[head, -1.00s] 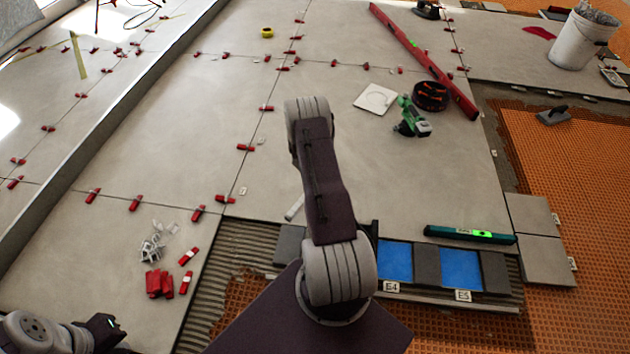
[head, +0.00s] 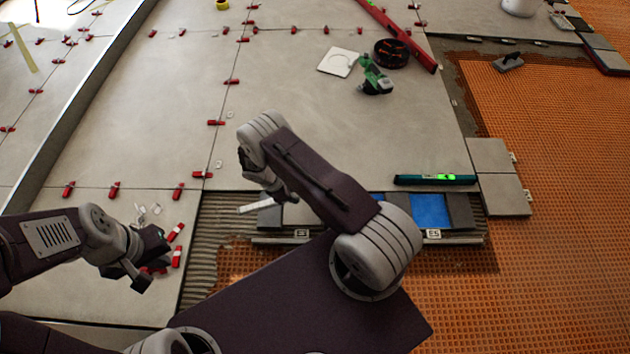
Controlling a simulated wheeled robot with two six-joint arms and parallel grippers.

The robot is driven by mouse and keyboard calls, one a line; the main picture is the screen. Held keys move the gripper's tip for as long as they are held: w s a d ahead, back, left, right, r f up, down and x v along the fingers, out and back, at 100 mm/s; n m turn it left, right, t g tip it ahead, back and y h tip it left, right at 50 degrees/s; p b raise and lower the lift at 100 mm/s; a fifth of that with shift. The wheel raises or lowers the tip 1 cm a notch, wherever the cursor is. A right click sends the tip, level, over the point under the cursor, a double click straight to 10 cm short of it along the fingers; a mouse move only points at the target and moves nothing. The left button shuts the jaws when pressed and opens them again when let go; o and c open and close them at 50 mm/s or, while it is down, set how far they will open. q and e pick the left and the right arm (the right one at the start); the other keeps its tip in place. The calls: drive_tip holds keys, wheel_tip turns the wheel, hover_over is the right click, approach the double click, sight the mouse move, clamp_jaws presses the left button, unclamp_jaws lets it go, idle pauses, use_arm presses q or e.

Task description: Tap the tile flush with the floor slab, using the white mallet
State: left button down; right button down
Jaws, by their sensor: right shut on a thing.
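The white mallet (head: 260,208) shows only as a short pale bar, low over the ridged mortar beside the slab edge. My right gripper (head: 285,194) is shut on it; my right forearm hides most of the grip. A grey tile (head: 297,214) lies in the strip at the slab's front edge, just right of the mallet and above a small label. Its height against the floor slab (head: 310,140) cannot be told. My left gripper (head: 142,274) is at the lower left, above red wedges; its opening is unclear.
Blue pads (head: 430,211) lie between dark tiles in the strip. A teal spirit level (head: 435,180) lies behind them. Red wedges (head: 175,255) and clear clips are at the lower left. A green tool (head: 374,76) and black ring (head: 392,53) lie farther back.

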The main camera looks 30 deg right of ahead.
drive_tip(key=shift+a+n, duration=0.3)
drive_tip(key=shift+a, duration=0.5)
drive_tip(key=shift+f+b, duration=4.65)
drive_tip(key=shift+f, duration=0.6)
drive_tip(key=shift+r+p, duration=0.6)
wheel_tip(320, 180, up, 5)
drive_tip(key=p, duration=0.4)
